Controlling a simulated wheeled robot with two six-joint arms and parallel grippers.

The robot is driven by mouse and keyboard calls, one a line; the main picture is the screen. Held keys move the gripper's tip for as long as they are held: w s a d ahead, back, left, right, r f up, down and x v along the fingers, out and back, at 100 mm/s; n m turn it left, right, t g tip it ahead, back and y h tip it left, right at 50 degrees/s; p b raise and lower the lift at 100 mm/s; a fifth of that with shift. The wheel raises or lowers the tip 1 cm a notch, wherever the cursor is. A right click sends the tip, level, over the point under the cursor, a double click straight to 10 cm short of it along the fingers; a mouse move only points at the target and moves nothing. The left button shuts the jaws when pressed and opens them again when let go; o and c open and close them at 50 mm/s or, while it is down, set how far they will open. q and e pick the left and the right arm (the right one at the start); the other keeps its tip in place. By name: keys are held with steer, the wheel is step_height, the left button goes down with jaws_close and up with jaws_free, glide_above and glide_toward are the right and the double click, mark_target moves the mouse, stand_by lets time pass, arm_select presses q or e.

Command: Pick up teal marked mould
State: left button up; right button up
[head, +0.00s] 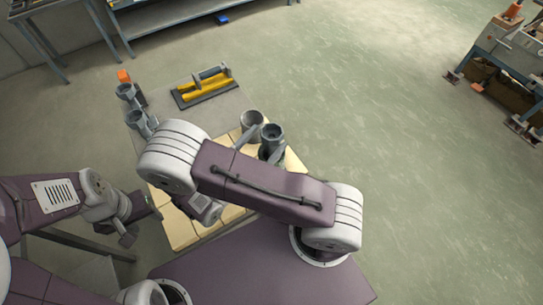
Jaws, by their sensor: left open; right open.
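Several grey cup-topped pieces that look like moulds stand around the pale brick surface. One grey mould (252,118) is at its far edge, and a darker one (272,133) is just right of it, its lower part partly behind my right arm. Two more, a near one (140,122) and a far one (126,91), stand at the left edge. No teal mark can be made out clearly on any of them. My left gripper (141,222) is open and empty, left of the bricks.
The pale brick surface (180,230) is largely covered by my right arm. A dark tray with yellow pieces (205,90) lies on the grey tabletop beyond. An orange-topped item (124,76) stands at the far left corner. Open floor (420,150) lies to the right.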

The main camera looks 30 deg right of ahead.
steer(key=x, duration=0.2)
steer(key=shift+w+d+r+p, duration=0.1)
steer(key=shift+d+r+p, duration=0.05)
steer(key=shift+d+p, duration=0.2)
steer(key=shift+w+d, duration=0.25)
steer(key=shift+s+a, duration=0.1)
jaws_close()
